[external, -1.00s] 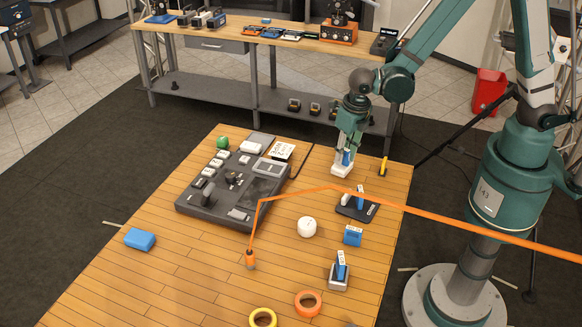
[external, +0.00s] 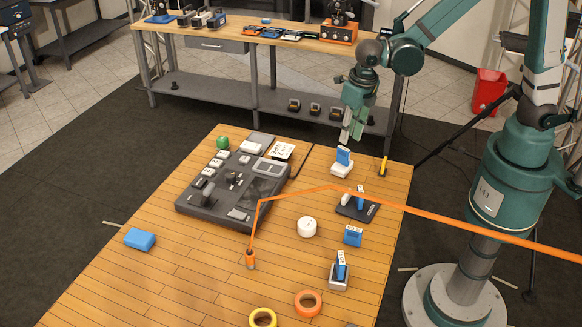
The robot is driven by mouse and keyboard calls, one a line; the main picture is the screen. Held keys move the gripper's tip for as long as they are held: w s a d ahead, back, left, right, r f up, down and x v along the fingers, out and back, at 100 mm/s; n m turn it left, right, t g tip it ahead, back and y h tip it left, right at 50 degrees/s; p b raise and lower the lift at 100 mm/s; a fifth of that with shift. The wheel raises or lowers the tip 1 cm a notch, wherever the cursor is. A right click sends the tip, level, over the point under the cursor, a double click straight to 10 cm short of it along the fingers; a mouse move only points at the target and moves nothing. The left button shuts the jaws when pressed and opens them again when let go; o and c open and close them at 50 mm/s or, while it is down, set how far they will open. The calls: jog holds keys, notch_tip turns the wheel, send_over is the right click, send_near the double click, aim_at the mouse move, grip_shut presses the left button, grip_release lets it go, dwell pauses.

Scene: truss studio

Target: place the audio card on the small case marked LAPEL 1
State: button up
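A blue card (external: 343,157) with a white label stands on a small white case (external: 341,170) near the table's far right edge. My gripper (external: 351,139) is just above this card, apart from it and empty; its fingers look spread. Another blue card (external: 360,198) stands on a dark flat pad (external: 370,213). A third blue card (external: 341,268) stands on a small grey case (external: 338,284) nearer the front. A blue box (external: 352,236) with a white label sits between them. The lettering is too small to read, so I cannot tell which case is LAPEL 1.
A dark mixing console (external: 205,205) fills the table's left back. A white round object (external: 307,227), orange tape (external: 308,303), yellow tape (external: 263,317) and a blue block (external: 139,239) lie around. The front left is clear.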

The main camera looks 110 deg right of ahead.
jog(key=shift+a+r, duration=0.2)
jog(key=shift+r, duration=1)
jog(key=s+a+r+m+t, duration=0.2)
jog(key=s+a+r+m, duration=0.1)
jog(key=a+r+m, duration=0.4)
jog(key=s+a+r+m+t, duration=0.1)
jog(key=s+a+r+m, duration=0.25)
jog(key=a, duration=0.55)
jog(key=s+a+r+m+t+y, duration=0.1)
jog(key=s+a+r+m+t, duration=0.2)
jog(key=s+a+m, duration=0.6)
jog(key=a+r+m, duration=0.1)
jog(key=a+m, duration=0.2)
jog(key=shift+r+y, duration=0.2)
jog(key=shift+y, duration=0.1)
